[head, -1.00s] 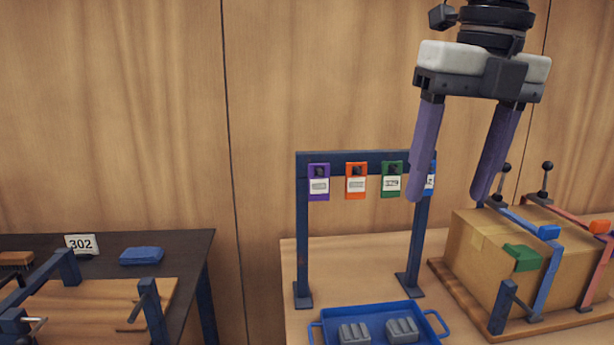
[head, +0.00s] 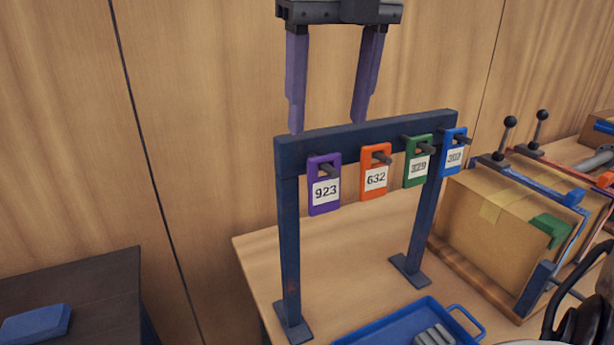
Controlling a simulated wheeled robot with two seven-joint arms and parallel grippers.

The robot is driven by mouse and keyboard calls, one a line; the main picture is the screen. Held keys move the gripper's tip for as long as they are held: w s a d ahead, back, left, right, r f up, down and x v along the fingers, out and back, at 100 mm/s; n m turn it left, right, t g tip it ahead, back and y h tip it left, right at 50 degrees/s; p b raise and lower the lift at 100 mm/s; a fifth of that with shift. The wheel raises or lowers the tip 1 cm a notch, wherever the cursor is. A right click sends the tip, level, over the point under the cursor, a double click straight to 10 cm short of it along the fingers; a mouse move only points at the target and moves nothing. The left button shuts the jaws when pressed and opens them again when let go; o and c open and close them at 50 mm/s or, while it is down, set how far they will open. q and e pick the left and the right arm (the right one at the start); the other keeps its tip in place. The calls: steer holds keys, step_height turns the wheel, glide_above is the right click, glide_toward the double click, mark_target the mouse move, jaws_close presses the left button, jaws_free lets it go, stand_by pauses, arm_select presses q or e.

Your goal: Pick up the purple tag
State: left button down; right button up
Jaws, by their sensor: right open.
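The purple tag (head: 324,194) hangs from a peg at the left end of a dark blue rack (head: 289,240) and reads 923. To its right hang an orange tag (head: 376,178) reading 632, a green tag (head: 417,165) and a blue tag (head: 454,155), each on its own peg. My right gripper (head: 327,112) is open and empty, with its two purple fingers pointing down. In the picture its fingertips end just above the rack's top bar, above the purple and orange tags. I cannot tell its depth relative to the bar. My left gripper is out of view.
A blue tray (head: 388,326) with grey blocks lies on the light wooden table (head: 257,247) at the rack's foot. A cardboard box (head: 497,236) in a clamp fixture with upright levers stands at right. A dark table (head: 100,286) with a blue block (head: 35,324) is at lower left.

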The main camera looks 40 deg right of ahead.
mark_target(326, 160)
step_height(326, 160, down, 3)
steer(key=shift+f, duration=0.1)
step_height(326, 160, down, 4)
steer(key=shift+w+a+f+p, duration=0.1)
steer(key=shift+p, duration=0.3)
steer(key=shift+w+f, duration=0.15)
steer(key=shift+f, duration=0.4)
steer(key=c, duration=1.1)
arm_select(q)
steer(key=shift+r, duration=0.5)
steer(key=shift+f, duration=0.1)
arm_select(e)
steer(key=shift+r, duration=0.1)
